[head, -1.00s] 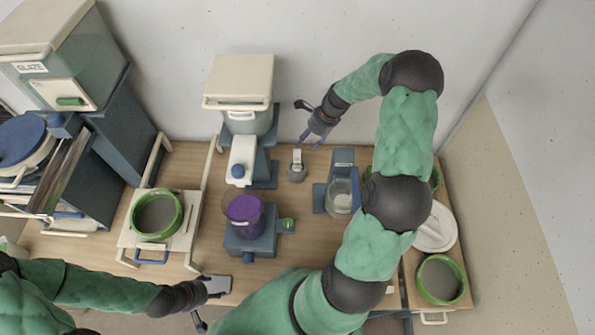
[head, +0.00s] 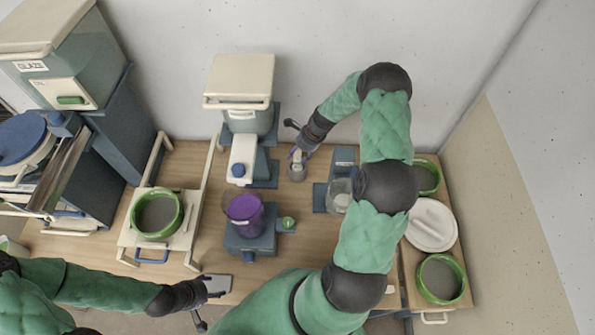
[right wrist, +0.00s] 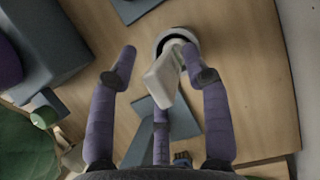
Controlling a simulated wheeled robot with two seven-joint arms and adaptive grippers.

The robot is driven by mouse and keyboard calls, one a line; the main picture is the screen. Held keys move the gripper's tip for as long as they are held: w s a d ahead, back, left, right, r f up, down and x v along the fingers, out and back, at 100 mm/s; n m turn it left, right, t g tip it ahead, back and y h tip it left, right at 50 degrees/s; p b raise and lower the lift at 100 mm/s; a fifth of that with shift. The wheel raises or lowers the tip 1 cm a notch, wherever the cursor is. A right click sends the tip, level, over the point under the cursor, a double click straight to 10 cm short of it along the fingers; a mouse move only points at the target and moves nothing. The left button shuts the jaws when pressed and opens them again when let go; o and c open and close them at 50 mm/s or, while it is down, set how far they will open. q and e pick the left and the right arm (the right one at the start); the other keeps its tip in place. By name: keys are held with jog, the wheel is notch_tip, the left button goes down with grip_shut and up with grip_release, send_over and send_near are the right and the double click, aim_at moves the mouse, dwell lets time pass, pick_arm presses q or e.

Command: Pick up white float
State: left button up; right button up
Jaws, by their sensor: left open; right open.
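The white float (head: 297,156) stands in a small grey round holder (head: 297,173) on the wooden table, right of the white bottle. In the right wrist view the white float (right wrist: 164,78) rises between my spread fingers, with the holder's ring (right wrist: 163,37) behind it. My right gripper (head: 300,152) is open at the float's top; in the right wrist view its fingers (right wrist: 158,62) stand on either side, and I cannot tell whether they touch it. My left gripper (head: 212,305) is open and empty at the table's front edge.
A clear jar (head: 339,196) on a blue stand is right of the float. A purple bucket (head: 244,209) on a blue base stands in front, and a white bottle (head: 241,158) to the left. Green-rimmed buckets (head: 441,279) and a white lid (head: 431,226) are at the right.

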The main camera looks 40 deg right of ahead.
jog(key=shift+c, duration=0.2)
grip_shut()
